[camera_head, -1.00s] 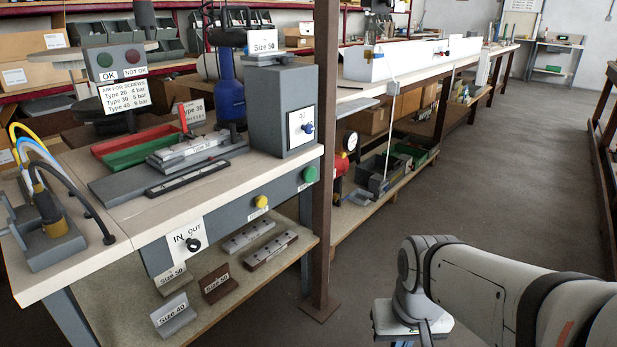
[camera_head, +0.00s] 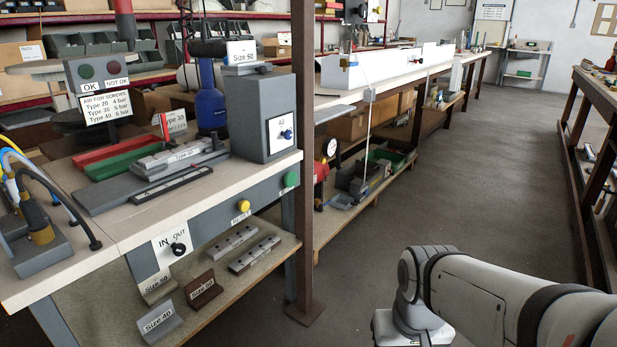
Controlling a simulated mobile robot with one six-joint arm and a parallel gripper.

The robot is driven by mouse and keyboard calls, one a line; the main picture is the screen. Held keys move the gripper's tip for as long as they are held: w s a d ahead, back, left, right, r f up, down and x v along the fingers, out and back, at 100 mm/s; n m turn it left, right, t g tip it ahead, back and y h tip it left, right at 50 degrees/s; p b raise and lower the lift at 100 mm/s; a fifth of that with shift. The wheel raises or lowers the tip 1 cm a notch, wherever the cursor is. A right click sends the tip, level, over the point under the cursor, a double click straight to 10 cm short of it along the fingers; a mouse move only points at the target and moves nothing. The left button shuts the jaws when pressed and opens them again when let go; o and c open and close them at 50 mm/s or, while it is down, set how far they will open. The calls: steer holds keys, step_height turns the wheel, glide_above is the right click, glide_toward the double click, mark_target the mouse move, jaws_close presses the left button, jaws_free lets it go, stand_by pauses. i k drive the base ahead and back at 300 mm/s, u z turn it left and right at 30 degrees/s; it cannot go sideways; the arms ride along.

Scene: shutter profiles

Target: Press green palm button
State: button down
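The green palm button (camera_head: 291,179) sits on the grey front panel of the workbench, near its right end beside the brown post. A yellow button (camera_head: 243,206) is to its left and lower on the same panel. My arm (camera_head: 480,292) reaches in from the lower right, well apart from the button. My gripper is out of the picture below the lower edge; only the wrist part (camera_head: 405,325) shows. Nothing covers the green button.
The brown post (camera_head: 303,150) stands just right of the button. An IN/OUT knob (camera_head: 178,249) is on the panel at left. A lower shelf (camera_head: 222,285) holds size plates and metal blocks. The floor (camera_head: 440,190) between the benches is clear.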

mark_target(291, 179)
steer(key=i, duration=0.85)
steer(key=u, duration=0.05)
